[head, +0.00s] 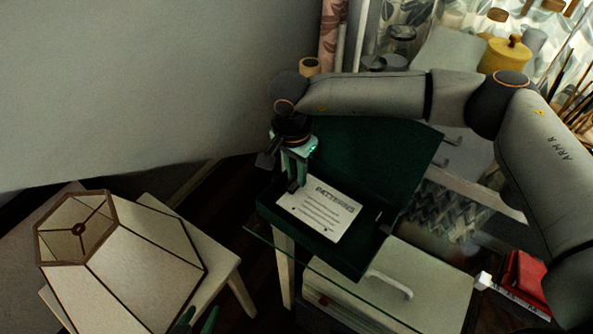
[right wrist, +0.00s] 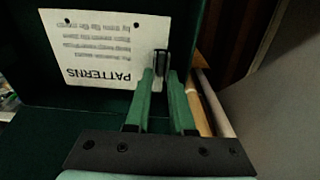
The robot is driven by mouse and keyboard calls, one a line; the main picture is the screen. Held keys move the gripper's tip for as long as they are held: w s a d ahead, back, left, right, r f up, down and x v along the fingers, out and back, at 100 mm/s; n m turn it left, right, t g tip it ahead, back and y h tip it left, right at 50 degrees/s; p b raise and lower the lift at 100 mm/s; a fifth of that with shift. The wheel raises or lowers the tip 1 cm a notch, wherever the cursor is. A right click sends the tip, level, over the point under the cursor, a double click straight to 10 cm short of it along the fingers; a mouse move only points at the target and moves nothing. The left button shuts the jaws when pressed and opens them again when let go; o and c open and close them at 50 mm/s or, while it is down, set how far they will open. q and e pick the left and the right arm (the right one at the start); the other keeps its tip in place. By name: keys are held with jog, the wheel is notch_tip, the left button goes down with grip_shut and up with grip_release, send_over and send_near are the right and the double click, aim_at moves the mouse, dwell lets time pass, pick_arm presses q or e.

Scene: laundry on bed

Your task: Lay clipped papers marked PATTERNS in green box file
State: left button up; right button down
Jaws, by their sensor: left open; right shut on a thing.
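The white clipped papers marked PATTERNS (head: 318,208) are face up within the outline of the open green box file (head: 350,262), whose lid stands raised behind. I cannot tell whether they rest on its floor. My right gripper (head: 293,186) points down at the papers' left edge, shut on them at a dark clip (right wrist: 161,62). The papers also show upside down in the right wrist view (right wrist: 100,45), with my right gripper (right wrist: 163,78) at their edge. My left gripper (head: 197,320) is open and empty at the bottom edge of the head view, mostly out of frame.
The box file stands on a glass-edged table (head: 300,262) above a pale drawer unit (head: 440,285). A lampshade (head: 120,250) on a pale stool is at left. A red item (head: 525,272) lies at right; a yellow pot (head: 505,54) and jars stand behind my right arm.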

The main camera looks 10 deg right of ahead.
jog(key=c, duration=0.7)
grip_release()
notch_tip(320, 180, up, 13)
jog(key=shift+s+a+f+b, duration=0.2)
jog(key=shift+s+a+b, duration=0.1)
jog(key=shift+a, duration=0.05)
jog(key=shift+s+f, duration=0.1)
jog(key=shift+s, duration=0.05)
